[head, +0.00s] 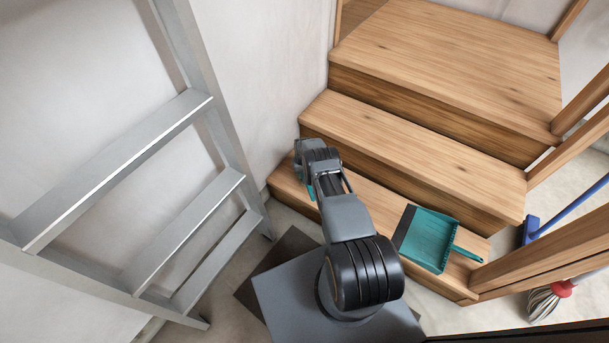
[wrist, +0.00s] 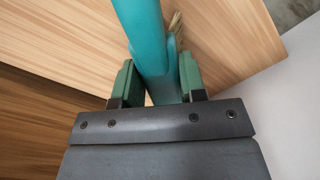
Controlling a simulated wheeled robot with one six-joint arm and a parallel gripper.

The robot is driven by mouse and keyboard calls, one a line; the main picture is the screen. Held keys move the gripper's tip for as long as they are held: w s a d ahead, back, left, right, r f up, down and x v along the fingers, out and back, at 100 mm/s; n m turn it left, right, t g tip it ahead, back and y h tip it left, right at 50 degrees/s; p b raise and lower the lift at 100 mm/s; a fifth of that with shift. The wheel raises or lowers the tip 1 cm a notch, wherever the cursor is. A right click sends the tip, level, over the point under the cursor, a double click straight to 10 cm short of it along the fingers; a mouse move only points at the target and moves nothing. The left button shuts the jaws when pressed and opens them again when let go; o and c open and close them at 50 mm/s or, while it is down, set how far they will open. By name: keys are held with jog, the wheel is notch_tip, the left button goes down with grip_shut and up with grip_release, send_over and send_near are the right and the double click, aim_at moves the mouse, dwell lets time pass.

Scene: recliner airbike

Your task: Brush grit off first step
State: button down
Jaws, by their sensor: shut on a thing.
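My gripper (wrist: 157,88) is shut on the teal handle of a brush (wrist: 142,30) in the wrist view. A few tan bristles show beside the handle, and most of the brush head is hidden. In the head view my arm reaches to the left end of the first step (head: 360,210), where a bit of the teal brush (head: 311,193) shows beside my wrist. A teal dustpan (head: 430,240) with a dark lip lies on the right part of the first step, its handle pointing right. I cannot make out any grit.
A grey metal ladder (head: 165,115) stands on the left. Higher wooden steps (head: 420,130) rise behind the first step.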

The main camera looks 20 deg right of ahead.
jog(key=shift+w+r+b, duration=0.1)
jog(key=shift+w+b, duration=0.6)
jog(key=shift+b, duration=0.2)
jog(key=shift+w+b, duration=0.25)
jog(key=shift+b, duration=0.35)
jog(key=b, duration=0.1)
jog(key=w+b, duration=0.1)
jog(key=shift+f+b, duration=0.25)
jog(key=shift+b, duration=0.05)
jog(key=shift+w, duration=0.15)
jog(key=shift+w+r+b, duration=0.1)
jog(key=shift+r+b, duration=0.05)
jog(key=shift+b, duration=0.3)
jog(key=shift+w+b, duration=0.2)
jog(key=shift+b, duration=0.3)
jog(key=shift+w+b, duration=0.35)
jog(key=shift+b, duration=0.6)
jog(key=shift+w+b, duration=0.15)
jog(key=shift+b, duration=0.15)
jog(key=shift+w+b, duration=0.4)
jog(key=shift+b, duration=0.7)
